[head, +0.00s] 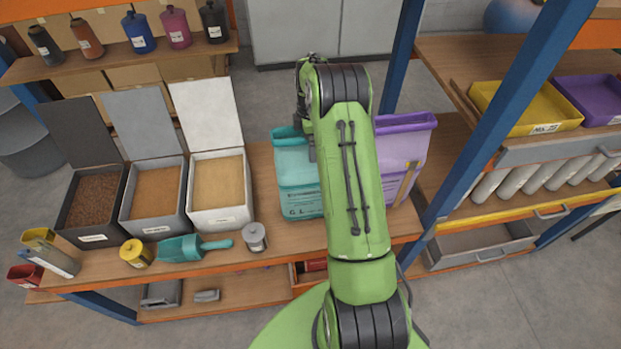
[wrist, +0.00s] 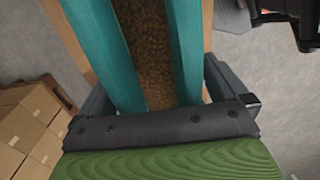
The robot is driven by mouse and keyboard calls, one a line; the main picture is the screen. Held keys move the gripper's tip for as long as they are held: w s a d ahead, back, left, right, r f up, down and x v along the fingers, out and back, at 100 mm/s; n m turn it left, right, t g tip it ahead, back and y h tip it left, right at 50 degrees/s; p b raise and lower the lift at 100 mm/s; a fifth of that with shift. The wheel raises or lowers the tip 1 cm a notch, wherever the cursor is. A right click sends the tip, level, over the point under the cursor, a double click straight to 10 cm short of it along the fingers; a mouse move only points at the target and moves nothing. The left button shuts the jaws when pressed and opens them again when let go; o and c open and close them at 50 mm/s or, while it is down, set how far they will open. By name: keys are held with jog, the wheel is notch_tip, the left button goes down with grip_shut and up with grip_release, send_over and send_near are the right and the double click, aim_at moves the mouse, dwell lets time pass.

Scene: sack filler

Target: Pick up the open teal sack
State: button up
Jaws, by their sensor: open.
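The open teal sack (head: 298,178) stands upright on the wooden bench, left of a purple sack (head: 405,150). My green arm hides its right part. In the wrist view the teal sack (wrist: 108,55) is close up, its two teal walls running away from me with brown grainy material between them. My gripper (wrist: 160,88) is open at the sack, with dark finger parts showing on both sides of its walls. I cannot tell whether they touch it. In the head view my gripper is mostly hidden behind my arm.
Three open bins of grain (head: 220,217) stand left of the sack. A blue shelf post (head: 487,120) rises to the right, close to the purple sack. Bottles line the upper left shelf.

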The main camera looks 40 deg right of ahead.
jog(key=shift+f, duration=0.2)
grip_shut()
dwell(0.6)
